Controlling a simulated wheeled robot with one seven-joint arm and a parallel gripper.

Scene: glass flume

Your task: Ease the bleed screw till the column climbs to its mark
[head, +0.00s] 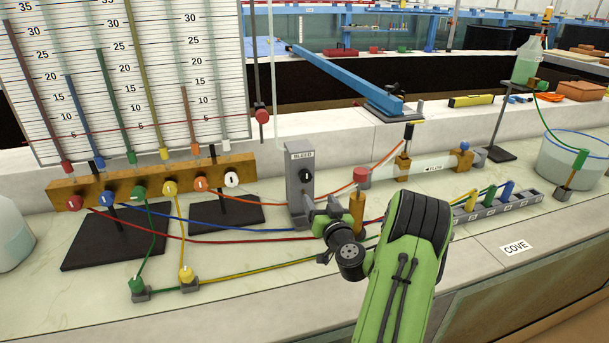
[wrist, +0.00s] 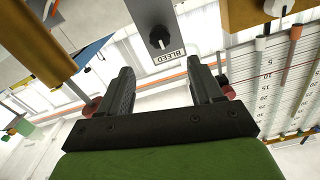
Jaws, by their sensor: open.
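The bleed screw is a black knob (head: 306,175) on the front of an upright grey block (head: 297,198) labelled BLEED. In the wrist view the knob (wrist: 159,37) shows ahead of my fingertips, between their lines and apart from them. My gripper (head: 320,210) is just in front of and below the knob in the head view. In the wrist view my gripper (wrist: 160,68) is open with nothing between its fingers. The gauge board (head: 125,75) holds several coloured columns at different heights against numbered scales. A thin red line crosses its lower part.
A wooden manifold (head: 150,183) with coloured, numbered knobs stands left of the block. Coloured hoses (head: 250,240) run across the bench around it. An orange-brown post (head: 357,212) stands close right of my gripper. A grey rack (head: 497,203) lies farther right.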

